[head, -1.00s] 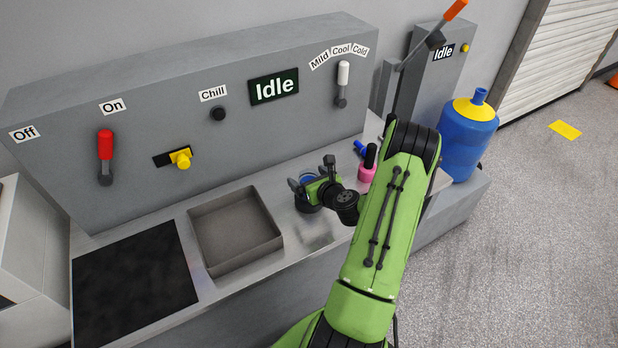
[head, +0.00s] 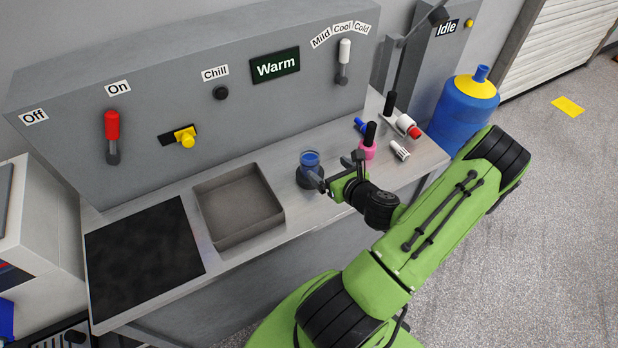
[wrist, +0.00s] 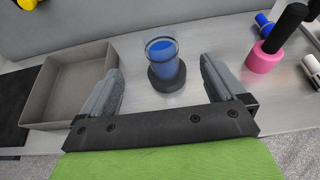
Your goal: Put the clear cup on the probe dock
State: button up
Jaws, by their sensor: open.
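The clear cup (head: 310,160) holds something blue and stands upright on a dark round base (head: 309,180) on the metal counter, right of the grey tray. I take this base for the probe dock. In the wrist view the cup (wrist: 161,50) sits on the round base (wrist: 168,78), beyond my fingertips and between their lines. My gripper (head: 338,172) is open and empty, just right of and in front of the cup, apart from it as far as I can see. One finger overlaps the base's edge in the head view.
A grey open tray (head: 213,235) and a black mat (head: 143,262) lie to the left. The panel display (head: 275,67) reads "Warm".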

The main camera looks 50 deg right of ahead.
jog(key=w+a+r+n+g+y, duration=0.3)
jog(key=a+r+n+y, duration=0.1)
jog(key=a+n, duration=0.75)
jog(key=w+a+r+n+g+y, duration=0.2)
jog(key=a+r+n+g+y, duration=0.15)
jog(key=a+n, duration=0.8)
jog(key=s+a+r+n+h, duration=0.1)
jog(key=s+a+r+n, duration=0.2)
jog(key=s+r+n, duration=0.3)
jog(key=s+a+r+n+h, duration=0.2)
jog(key=s+r+n, duration=0.5)
jog(key=n, duration=0.3)
jog(key=shift+s+a+r+n+g, duration=0.3)
jog(key=shift+s+a+g, duration=0.15)
jog(key=shift+s, duration=0.3)
jog(key=shift+d, duration=0.1)
